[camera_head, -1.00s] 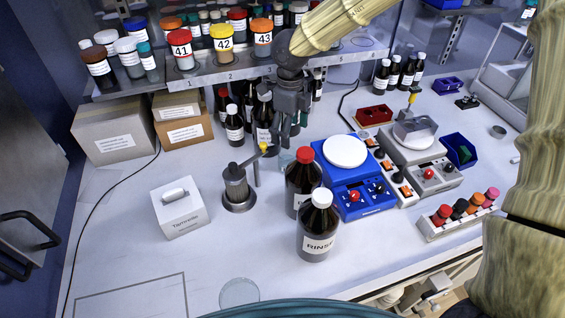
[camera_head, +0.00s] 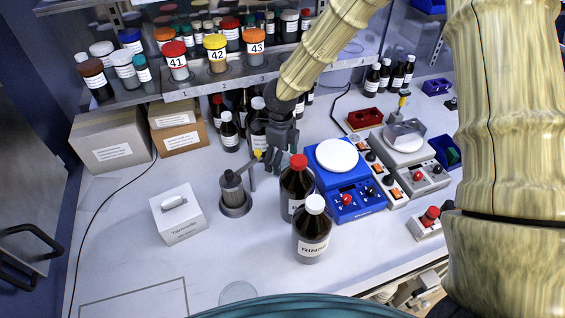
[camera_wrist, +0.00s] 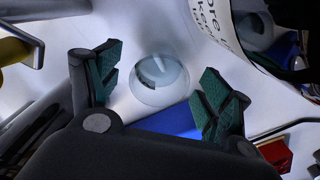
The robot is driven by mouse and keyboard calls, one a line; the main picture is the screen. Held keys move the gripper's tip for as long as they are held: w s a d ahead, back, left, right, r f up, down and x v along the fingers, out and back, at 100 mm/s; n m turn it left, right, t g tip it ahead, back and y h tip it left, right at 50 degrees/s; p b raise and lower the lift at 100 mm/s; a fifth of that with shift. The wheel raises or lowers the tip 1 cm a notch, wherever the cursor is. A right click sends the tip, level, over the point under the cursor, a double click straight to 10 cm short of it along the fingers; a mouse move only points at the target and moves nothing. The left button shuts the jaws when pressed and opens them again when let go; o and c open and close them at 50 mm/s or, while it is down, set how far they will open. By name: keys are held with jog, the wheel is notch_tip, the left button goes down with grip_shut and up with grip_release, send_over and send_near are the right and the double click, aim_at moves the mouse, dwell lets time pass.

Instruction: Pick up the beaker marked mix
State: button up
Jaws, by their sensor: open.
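A clear, round glass vessel (camera_wrist: 158,82), likely the beaker, shows between my fingers in the wrist view; I can read no mark on it. In the head view it is mostly hidden behind my gripper and the red-capped bottle. My gripper (camera_head: 277,166) points down behind that bottle, beside the grey metal stand. In the wrist view my gripper (camera_wrist: 162,70) is open, with one green-padded finger on each side of the vessel and no visible contact. Another clear round glass (camera_head: 238,292) sits at the bench's front edge; I cannot tell its mark.
A red-capped brown bottle (camera_head: 297,188) and the RINSE bottle (camera_head: 313,232) stand close in front of my gripper. A blue stirrer (camera_head: 354,199) stands right, the metal stand (camera_head: 235,196) left. Brown bottles and a loaded shelf (camera_head: 220,78) are behind. The bench's left front is mostly clear.

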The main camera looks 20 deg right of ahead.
jog(key=shift+f, duration=0.9)
jog(key=c, duration=1.2)
jog(key=shift+r, duration=0.1)
